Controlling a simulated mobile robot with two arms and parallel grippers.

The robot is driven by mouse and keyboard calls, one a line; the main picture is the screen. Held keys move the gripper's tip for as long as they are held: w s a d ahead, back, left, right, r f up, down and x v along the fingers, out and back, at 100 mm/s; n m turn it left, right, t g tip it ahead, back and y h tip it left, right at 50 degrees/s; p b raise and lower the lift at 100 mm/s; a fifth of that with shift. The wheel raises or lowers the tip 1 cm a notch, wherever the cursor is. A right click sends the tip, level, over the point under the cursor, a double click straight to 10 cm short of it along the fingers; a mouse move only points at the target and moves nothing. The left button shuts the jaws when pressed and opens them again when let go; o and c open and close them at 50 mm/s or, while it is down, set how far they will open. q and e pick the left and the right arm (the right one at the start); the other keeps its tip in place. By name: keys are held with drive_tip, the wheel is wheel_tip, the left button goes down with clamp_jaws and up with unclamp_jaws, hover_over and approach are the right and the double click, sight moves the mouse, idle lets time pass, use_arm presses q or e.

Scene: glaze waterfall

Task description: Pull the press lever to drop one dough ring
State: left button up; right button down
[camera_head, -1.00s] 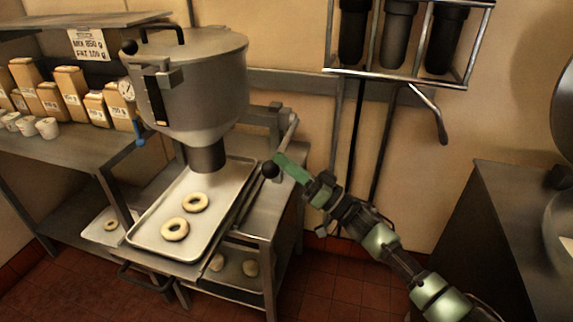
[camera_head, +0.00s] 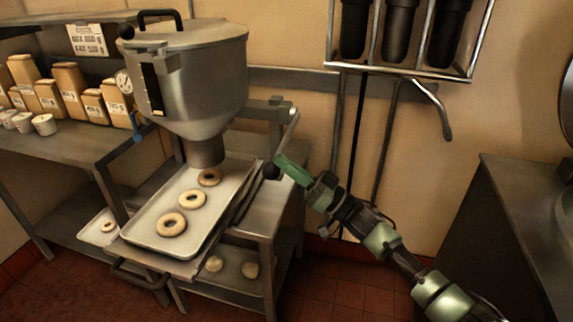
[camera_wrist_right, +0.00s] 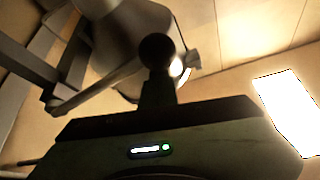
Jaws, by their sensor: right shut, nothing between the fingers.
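The press is a metal hopper (camera_head: 205,85) with a round nozzle (camera_head: 206,151) above a tray (camera_head: 140,226). Its lever (camera_head: 292,128) slants down on the right side and ends in a black ball knob (camera_head: 271,171), which also shows in the right wrist view (camera_wrist_right: 157,50). Three dough rings lie on the tray, a near one (camera_head: 171,224), a middle one (camera_head: 192,199) and one under the nozzle (camera_head: 210,177). My right gripper (camera_head: 282,165) is shut with nothing between its fingers, its tip at the knob. My left gripper is out of view.
A shelf with paper bags (camera_head: 70,85) and white cups (camera_head: 44,124) stands at the left. More rings lie on a lower tray (camera_head: 232,262) beneath the press table. A dark counter (camera_head: 500,200) is at the right. A wall rack (camera_head: 400,70) hangs behind my right arm.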

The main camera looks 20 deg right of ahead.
drive_tip(key=shift+a+f, duration=0.15)
drive_tip(key=shift+f, duration=0.6)
drive_tip(key=r+v, duration=0.1)
drive_tip(key=v, duration=0.6)
drive_tip(key=shift+s+d, duration=0.25)
drive_tip(key=shift+d, duration=0.15)
idle(1.6)
